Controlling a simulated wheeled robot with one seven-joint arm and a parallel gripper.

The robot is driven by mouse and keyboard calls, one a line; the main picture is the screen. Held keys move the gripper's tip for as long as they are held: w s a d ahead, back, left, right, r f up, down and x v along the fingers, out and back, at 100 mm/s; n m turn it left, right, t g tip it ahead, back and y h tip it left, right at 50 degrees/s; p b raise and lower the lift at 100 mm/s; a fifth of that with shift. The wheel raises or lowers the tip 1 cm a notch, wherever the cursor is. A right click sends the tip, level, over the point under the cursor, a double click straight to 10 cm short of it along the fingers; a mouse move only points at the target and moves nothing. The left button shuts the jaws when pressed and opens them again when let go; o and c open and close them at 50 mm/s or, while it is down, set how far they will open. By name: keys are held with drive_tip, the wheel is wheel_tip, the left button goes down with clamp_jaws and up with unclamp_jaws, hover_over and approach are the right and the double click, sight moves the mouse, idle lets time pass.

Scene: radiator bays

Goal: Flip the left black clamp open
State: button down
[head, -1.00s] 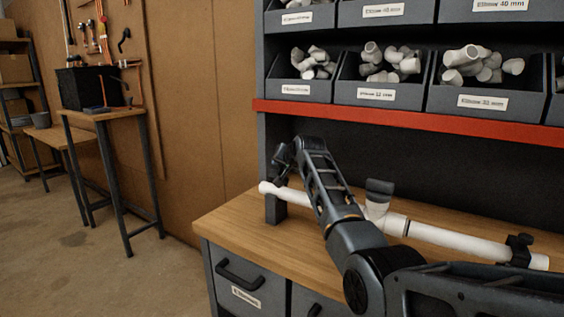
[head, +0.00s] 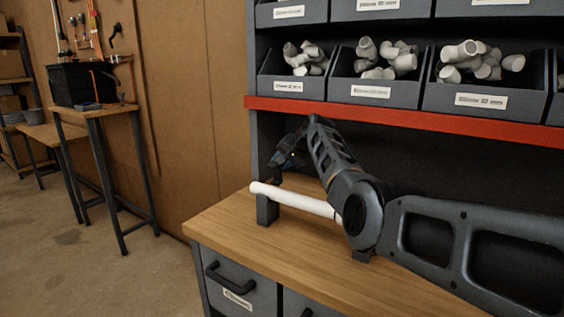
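A white pipe (head: 300,200) lies along the workbench, its left end resting on a black clamp stand (head: 267,210). This is the left black clamp; its upper part is partly hidden by my gripper, and I cannot tell whether its flap is open or shut. My gripper (head: 279,168) is small and dark, just above and behind the pipe at this stand. Its fingers blend with the dark clamp, so their opening is unclear. My arm hides the rest of the pipe and the other clamps; only a dark stand foot (head: 363,255) shows below it.
A red shelf edge (head: 390,122) runs above the arm, with grey bins of white elbow fittings (head: 470,65) over it. The wooden benchtop (head: 240,225) is clear at the front left. A drawer handle (head: 230,278) juts out below.

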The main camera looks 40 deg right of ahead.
drive_tip(key=shift+f, duration=0.25)
drive_tip(key=c, duration=0.9)
unclamp_jaws()
drive_tip(key=shift+d, duration=0.1)
drive_tip(key=shift+c, duration=0.2)
drive_tip(key=shift+r, duration=0.15)
drive_tip(key=v, duration=0.7)
drive_tip(key=shift+s+r, duration=0.15)
drive_tip(key=shift+s, duration=0.15)
